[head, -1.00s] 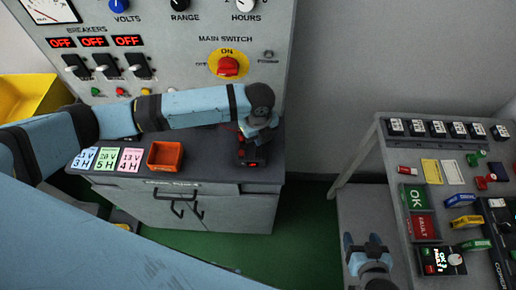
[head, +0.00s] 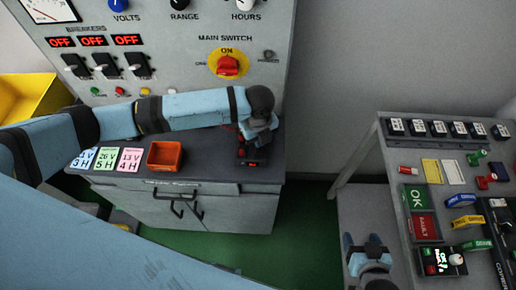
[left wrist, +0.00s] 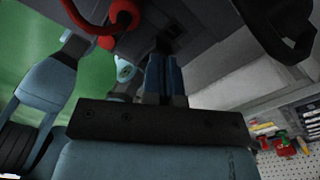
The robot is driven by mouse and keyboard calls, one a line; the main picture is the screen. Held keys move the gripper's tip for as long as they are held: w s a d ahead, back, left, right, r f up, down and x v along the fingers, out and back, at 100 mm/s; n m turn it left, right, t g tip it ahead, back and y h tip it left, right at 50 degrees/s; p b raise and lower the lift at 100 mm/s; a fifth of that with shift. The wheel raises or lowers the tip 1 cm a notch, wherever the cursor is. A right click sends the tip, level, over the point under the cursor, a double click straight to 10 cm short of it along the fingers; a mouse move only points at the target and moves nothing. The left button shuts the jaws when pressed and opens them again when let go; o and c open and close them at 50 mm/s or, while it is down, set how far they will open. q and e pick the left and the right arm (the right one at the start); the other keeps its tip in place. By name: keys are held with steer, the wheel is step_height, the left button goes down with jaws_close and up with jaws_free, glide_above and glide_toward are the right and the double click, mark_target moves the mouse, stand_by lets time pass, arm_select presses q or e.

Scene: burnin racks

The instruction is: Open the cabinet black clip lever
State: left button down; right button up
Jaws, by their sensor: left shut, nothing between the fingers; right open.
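My left gripper (head: 257,134) reaches over the right end of the cabinet's dark countertop. In the left wrist view its two blue fingers (left wrist: 164,78) are shut with nothing between them. Just below it in the head view is a small black fixture (head: 252,158) with red parts. In the left wrist view a dark part (left wrist: 170,36) lies just beyond the fingertips, and a red curved lead (left wrist: 112,26) is to their left. I cannot tell whether the fingers touch the black clip lever, which is not clearly distinguishable. My right gripper (head: 365,242) is open and empty, low beside the bench.
The control panel (head: 180,60) with the red main switch (head: 228,66) stands behind the countertop. An orange bin (head: 165,156) and coloured cards (head: 106,158) lie left of the fixture. A bench (head: 408,165) with loose parts stands at right. Green floor (head: 308,215) lies between.

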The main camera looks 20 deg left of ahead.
arm_select(q)
steer(key=shift+f, duration=0.85)
steer(key=shift+s+r, duration=0.1)
stand_by(0.3)
step_height(320, 180, up, 5)
steer(key=p, duration=0.4)
steer(key=shift+p, duration=0.4)
